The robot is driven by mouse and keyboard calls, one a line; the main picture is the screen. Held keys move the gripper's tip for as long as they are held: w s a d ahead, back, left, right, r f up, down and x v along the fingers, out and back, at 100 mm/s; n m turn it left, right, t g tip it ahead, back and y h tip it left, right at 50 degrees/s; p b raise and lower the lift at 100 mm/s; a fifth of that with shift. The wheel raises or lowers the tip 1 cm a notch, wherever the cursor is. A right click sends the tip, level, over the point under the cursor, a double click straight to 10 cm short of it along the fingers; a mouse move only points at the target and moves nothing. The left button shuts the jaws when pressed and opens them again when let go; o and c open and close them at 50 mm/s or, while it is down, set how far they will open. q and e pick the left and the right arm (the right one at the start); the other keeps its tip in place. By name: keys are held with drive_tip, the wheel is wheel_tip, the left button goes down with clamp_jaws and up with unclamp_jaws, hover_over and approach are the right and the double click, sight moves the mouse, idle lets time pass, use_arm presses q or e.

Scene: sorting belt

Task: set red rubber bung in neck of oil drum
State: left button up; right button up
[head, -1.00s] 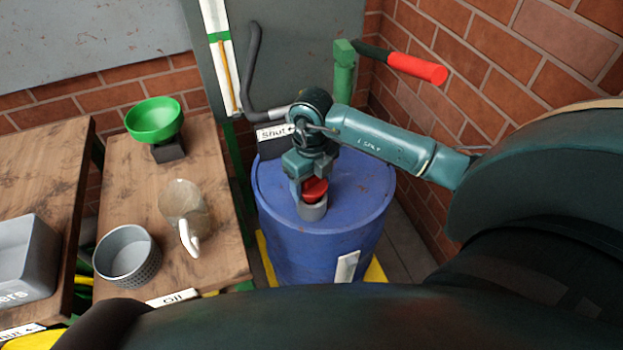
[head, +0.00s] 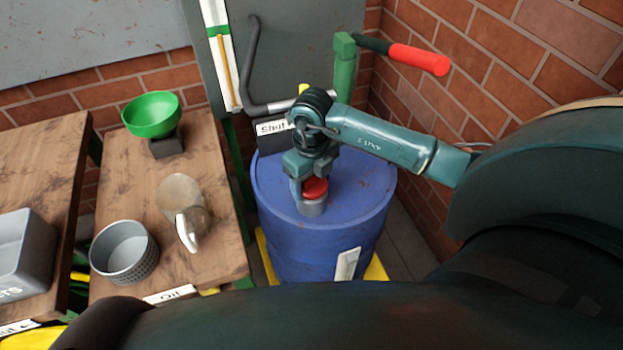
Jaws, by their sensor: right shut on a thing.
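The red rubber bung (head: 315,188) is at the mouth of the neck. My right gripper (head: 312,180) points down and is shut on the bung. The fingers hide part of the bung, so I cannot tell how deep it sits in the neck. My left gripper is not in view.
A wooden table (head: 215,245) left of the drum holds a green funnel (head: 152,116), a glass jug (head: 184,202) and a grey round bowl (head: 124,250). A red-handled lever (head: 418,59) and a brick wall stand behind the drum.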

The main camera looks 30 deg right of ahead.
drive_tip(key=shift+f, duration=0.15)
drive_tip(key=shift+f+b, duration=0.15)
drive_tip(key=shift+b, duration=0.15)
idle(0.3)
drive_tip(key=shift+f+b, duration=0.45)
drive_tip(key=shift+f, duration=0.15)
